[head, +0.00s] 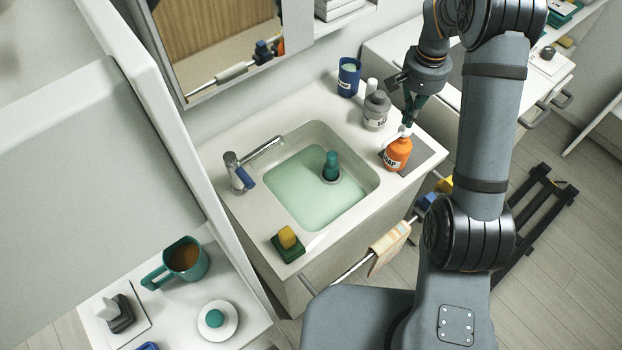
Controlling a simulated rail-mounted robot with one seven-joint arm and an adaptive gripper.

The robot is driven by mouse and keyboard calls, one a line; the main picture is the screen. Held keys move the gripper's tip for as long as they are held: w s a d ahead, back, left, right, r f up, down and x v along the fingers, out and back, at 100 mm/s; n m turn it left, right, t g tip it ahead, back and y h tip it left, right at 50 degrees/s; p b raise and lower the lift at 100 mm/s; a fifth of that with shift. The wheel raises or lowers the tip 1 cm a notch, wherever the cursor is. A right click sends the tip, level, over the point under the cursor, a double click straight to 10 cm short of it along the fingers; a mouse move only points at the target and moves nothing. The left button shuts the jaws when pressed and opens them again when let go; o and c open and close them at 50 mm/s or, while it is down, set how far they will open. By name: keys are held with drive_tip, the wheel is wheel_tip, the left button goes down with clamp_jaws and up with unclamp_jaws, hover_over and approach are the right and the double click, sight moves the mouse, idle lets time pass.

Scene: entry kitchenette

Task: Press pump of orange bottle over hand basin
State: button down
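The orange bottle (397,155) stands upright on a dark grey patch at the right end of the counter, beside the hand basin (368,176). It has a white label and a white pump top (404,131). My gripper (408,117) points down from above, with its dark green fingers right at or just above the pump top. I cannot tell whether they touch it, nor how far apart the fingers are. The basin holds pale green water, and a teal object with a dark base (331,166) stands in it.
A grey-lidded jar (376,112) and a blue cup (348,78) stand behind the bottle. A tap (240,172) is at the basin's left. A yellow-and-green sponge (288,243) lies on the front left rim. A towel (389,246) hangs on the front rail.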

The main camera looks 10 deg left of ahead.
wheel_tip(320, 180, up, 6)
drive_tip(key=p, duration=0.4)
drive_tip(key=shift+p, duration=0.35)
idle(0.4)
